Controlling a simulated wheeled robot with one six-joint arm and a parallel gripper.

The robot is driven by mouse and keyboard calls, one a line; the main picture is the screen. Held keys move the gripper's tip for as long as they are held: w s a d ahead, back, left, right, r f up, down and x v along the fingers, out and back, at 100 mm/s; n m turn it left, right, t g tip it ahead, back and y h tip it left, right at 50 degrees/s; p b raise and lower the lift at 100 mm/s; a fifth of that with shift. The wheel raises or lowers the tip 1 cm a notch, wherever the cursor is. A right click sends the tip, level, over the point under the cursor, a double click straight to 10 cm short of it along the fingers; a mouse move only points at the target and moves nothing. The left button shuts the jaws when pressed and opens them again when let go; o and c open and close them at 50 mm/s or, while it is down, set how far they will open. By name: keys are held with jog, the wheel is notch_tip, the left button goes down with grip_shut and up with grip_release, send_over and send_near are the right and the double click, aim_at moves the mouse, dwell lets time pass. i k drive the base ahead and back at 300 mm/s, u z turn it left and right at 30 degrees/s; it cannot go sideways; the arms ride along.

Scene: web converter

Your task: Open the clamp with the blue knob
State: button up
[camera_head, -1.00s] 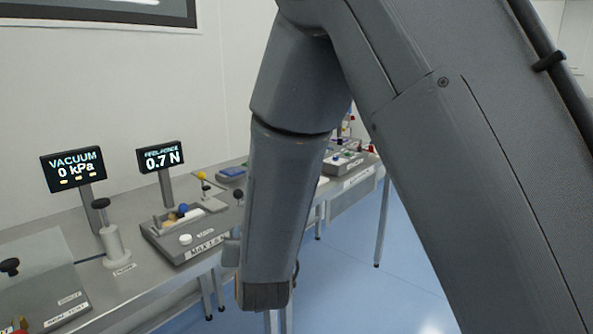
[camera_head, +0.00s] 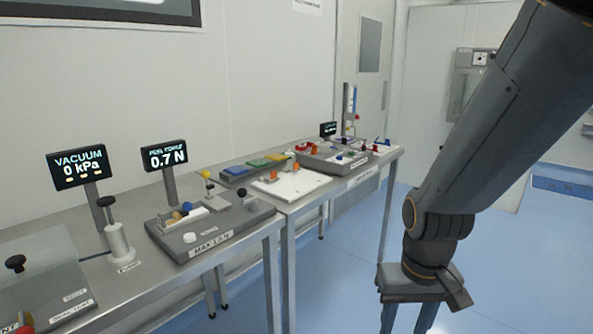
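A blue ball-shaped knob (camera_head: 187,206) shows on the grey device (camera_head: 205,236) marked "MAX 1.5 N" on the near bench. Small blue parts also show on the far right of the bench, including one (camera_head: 339,157) on a dark unit. These are too small to tell which is a clamp, or whether it is open or shut. My gripper (camera_head: 407,318) hangs over the floor right of the bench, well apart from everything on it. Its two fingers point down with a gap between them; their tips are cut off by the lower edge.
A white board (camera_head: 291,186) with orange parts lies mid-bench, before the dark unit (camera_head: 335,166). A vacuum display (camera_head: 78,167), a force display (camera_head: 165,156) and a pump (camera_head: 118,240) stand at left. Blue floor (camera_head: 340,275) is clear between bench and arm.

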aim_at(187, 206)
jog(key=u, duration=0.5)
jog(key=k, duration=0.6)
jog(key=u, duration=0.6)
jog(key=i, duration=1.35)
jog(key=z, duration=0.6)
